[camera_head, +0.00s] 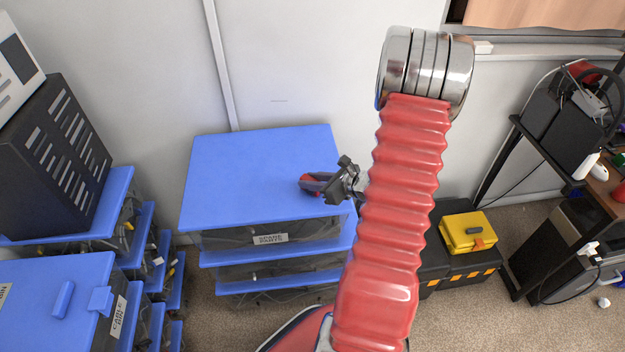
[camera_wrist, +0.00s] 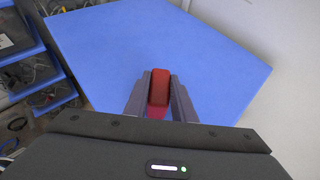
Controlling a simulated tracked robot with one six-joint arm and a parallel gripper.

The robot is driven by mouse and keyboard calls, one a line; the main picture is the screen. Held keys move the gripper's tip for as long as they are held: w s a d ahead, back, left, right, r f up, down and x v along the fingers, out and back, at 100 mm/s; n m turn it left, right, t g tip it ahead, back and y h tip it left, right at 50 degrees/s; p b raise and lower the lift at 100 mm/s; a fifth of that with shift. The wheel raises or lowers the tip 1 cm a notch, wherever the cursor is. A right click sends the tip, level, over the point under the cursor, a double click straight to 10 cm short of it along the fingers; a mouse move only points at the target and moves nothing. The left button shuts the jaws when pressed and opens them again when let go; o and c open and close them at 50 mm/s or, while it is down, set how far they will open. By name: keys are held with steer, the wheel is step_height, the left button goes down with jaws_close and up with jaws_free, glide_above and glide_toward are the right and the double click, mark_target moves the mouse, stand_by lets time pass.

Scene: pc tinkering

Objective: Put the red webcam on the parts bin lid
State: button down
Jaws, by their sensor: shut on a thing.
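The red webcam (camera_wrist: 159,88) is between the two fingers of my gripper (camera_wrist: 160,96) in the wrist view, and the gripper is shut on it. In the head view the red webcam (camera_head: 309,183) shows at the tip of my gripper (camera_head: 325,184), over the right part of the blue parts bin lid (camera_head: 250,165). The blue lid (camera_wrist: 120,50) fills much of the wrist view and is otherwise bare. I cannot tell whether the webcam touches the lid or is held just above it. My arm hides part of the area to the right of the bin.
Stacked bins with blue lids (camera_head: 60,275) stand at the left, with a dark slotted case (camera_head: 55,150) on one. A yellow box (camera_head: 467,232) sits on a black case at the right. A cluttered desk (camera_head: 600,180) stands further right. A white wall (camera_head: 290,60) is behind the lid.

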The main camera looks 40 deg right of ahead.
steer(key=c, duration=1.5)
jaws_free()
steer(key=shift+f, duration=0.1)
steer(key=v, duration=1.2)
steer(key=shift+a, duration=0.1)
